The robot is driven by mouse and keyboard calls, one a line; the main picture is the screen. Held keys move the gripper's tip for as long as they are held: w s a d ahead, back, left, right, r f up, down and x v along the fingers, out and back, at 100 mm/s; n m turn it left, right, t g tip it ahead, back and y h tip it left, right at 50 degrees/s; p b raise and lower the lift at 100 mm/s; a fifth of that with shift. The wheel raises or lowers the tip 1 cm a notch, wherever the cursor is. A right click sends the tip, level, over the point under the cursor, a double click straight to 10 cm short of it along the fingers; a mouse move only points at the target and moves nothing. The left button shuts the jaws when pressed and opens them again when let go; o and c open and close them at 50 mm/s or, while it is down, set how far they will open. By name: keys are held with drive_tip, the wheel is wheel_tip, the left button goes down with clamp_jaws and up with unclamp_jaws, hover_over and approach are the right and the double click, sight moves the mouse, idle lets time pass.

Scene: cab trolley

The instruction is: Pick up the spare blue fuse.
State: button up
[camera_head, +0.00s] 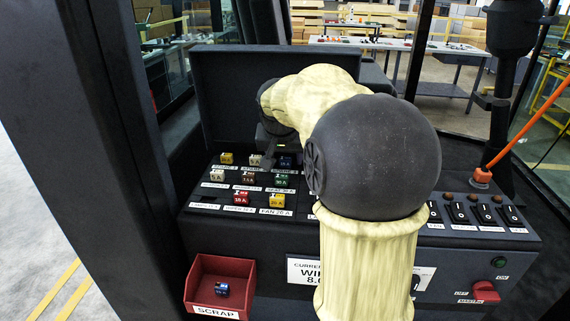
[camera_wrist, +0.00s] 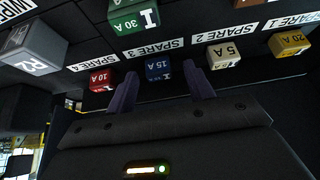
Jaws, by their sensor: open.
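The spare blue fuse (camera_wrist: 157,68), marked 15 A, sits upright in the spare row by the SPARE 3 label in the wrist view. In the head view this blue fuse (camera_head: 287,161) shows just right of my gripper (camera_head: 269,158), partly hidden by my arm. In the wrist view my gripper (camera_wrist: 161,88) is open and empty. Its two dark fingers appear on either side of the blue fuse, with a gap to each. Whether the fingertips are down at the fuse's height is hard to tell.
A red 10 A fuse (camera_wrist: 100,80) and a beige 5 A fuse (camera_wrist: 223,55) flank the blue one closely. A green 30 A fuse (camera_wrist: 133,18) stands in another row. Another blue fuse (camera_head: 222,289) lies in the red scrap bin (camera_head: 205,272). An open lid (camera_head: 225,95) rises behind.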

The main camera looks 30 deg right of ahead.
sight(285, 159)
idle(0.5)
drive_tip(key=c, duration=1)
drive_tip(key=shift+c, duration=0.2)
wheel_tip(285, 159, up, 10)
drive_tip(key=p, duration=0.1)
